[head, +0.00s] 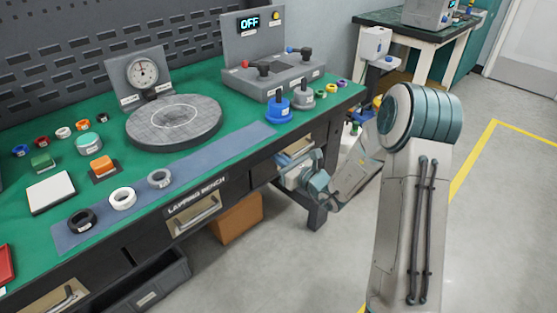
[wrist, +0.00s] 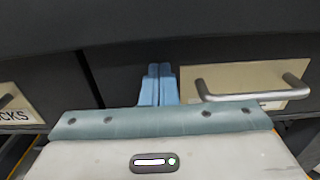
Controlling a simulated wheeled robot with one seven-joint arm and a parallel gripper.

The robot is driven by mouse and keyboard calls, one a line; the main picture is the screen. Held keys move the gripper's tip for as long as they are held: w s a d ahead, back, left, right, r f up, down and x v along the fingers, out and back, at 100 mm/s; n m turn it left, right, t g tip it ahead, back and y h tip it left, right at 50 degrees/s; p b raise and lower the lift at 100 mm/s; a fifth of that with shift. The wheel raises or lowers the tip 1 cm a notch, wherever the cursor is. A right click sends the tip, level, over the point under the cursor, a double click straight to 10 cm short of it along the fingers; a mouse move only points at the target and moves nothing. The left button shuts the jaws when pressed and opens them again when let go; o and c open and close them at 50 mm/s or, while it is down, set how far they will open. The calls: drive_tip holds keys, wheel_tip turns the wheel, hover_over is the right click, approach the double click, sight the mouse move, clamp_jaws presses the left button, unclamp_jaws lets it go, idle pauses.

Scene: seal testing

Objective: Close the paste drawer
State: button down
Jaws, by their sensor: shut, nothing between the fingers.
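My gripper (wrist: 158,84) is shut and empty, its two blue fingers together and pointing at the dark bench front in the wrist view. In the head view my gripper (head: 287,170) is at the right-hand drawer. That drawer's beige front (wrist: 258,82) with a silver bar handle is just right of the fingers in the wrist view; its beige panel also shows in the head view (head: 297,149), partly hidden by my arm. I cannot read its label, tell how far it stands out, or tell whether the fingertips touch the bench front.
The lapping bench (head: 245,163) carries a round plate (head: 174,122), rings and a control box. Another drawer (head: 196,215) is left of my gripper. A cardboard box (head: 237,219) and a dark crate (head: 150,287) are underneath. Grey floor in front is clear.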

drive_tip(key=shift+w+r, duration=0.25)
drive_tip(key=shift+r, duration=0.05)
drive_tip(key=p+v, duration=0.2)
drive_tip(key=v, duration=1.2)
drive_tip(key=s+a+r+n+g+p, duration=0.5)
drive_tip(key=s+r+n+g, duration=0.2)
drive_tip(key=s+r+n, duration=0.1)
drive_tip(key=s+a+r+n+g+p, duration=0.4)
drive_tip(key=s+r+n+g+p, duration=0.2)
drive_tip(key=s+r+n, duration=0.25)
drive_tip(key=s+d+r+n+t+h+p, duration=0.1)
drive_tip(key=s+d+r+n+h+p, duration=0.2)
drive_tip(key=d+r+n+h+p, duration=0.2)
drive_tip(key=s+d+r+n+t+h+p, duration=0.1)
drive_tip(key=s+d+r+n+h+p, duration=0.3)
drive_tip(key=r, duration=0.5)
drive_tip(key=d+n+h+p, duration=0.1)
drive_tip(key=d+n+h, duration=0.1)
drive_tip(key=d+h, duration=0.1)
drive_tip(key=shift+r, duration=0.3)
drive_tip(key=shift+s, duration=0.1)
